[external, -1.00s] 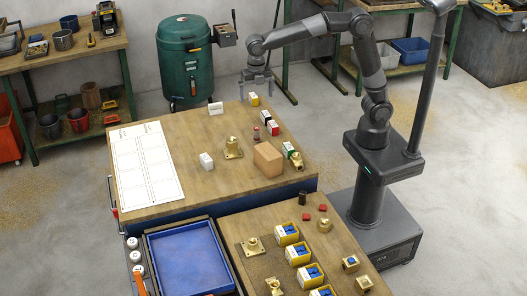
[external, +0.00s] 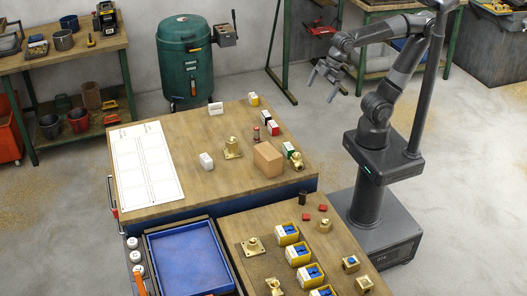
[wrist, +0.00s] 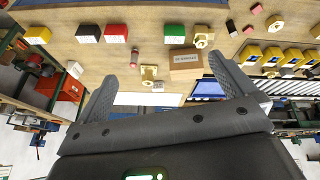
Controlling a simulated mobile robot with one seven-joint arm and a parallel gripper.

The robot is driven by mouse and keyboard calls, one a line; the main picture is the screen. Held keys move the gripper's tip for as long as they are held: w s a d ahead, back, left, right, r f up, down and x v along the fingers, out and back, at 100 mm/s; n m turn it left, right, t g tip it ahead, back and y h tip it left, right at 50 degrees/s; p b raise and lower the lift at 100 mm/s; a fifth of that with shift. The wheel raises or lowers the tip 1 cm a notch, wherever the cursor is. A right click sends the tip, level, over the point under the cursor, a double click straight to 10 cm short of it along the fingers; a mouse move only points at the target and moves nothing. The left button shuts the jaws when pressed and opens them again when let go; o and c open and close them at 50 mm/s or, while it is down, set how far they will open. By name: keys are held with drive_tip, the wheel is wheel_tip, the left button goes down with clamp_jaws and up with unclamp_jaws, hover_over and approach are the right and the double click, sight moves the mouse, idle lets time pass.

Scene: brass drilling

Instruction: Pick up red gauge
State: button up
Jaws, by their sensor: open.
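A red-and-white block (external: 273,129), which fits the red gauge, stands near the right edge of the far wooden table. It also shows near the top of the wrist view (wrist: 116,33), next to a black-and-white block (wrist: 88,33). A small red-topped cylinder (external: 256,134) stands just left of it in the external view. It also shows in the wrist view (wrist: 134,57). My gripper (external: 321,91) is open and empty, up in the air to the right of the table and apart from everything. Its two fingers spread wide in the wrist view (wrist: 162,68).
The same table (external: 175,207) bears a yellow-and-white block (external: 253,99), a green-and-white block (external: 289,148), a cardboard-coloured box (external: 267,159) and brass fittings (external: 233,148). A nearer table holds several yellow bins (external: 286,235). A blue tray (external: 190,263) lies beside it.

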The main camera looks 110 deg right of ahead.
drive_tip(key=s+m, duration=0.1)
drive_tip(key=s+f+m, duration=0.1)
drive_tip(key=s, duration=0.1)
drive_tip(key=s+a+f+m+t, duration=0.1)
drive_tip(key=shift+s+f, duration=0.2)
drive_tip(key=shift+f, duration=0.05)
drive_tip(key=c, duration=1.1)
drive_tip(key=shift+c, duration=0.2)
drive_tip(key=shift+w+d, duration=0.1)
drive_tip(key=shift+w, duration=0.05)
drive_tip(key=m+g+h, duration=0.1)
drive_tip(key=m, duration=0.3)
approach(257, 128)
drive_tip(key=shift+x, duration=5.45)
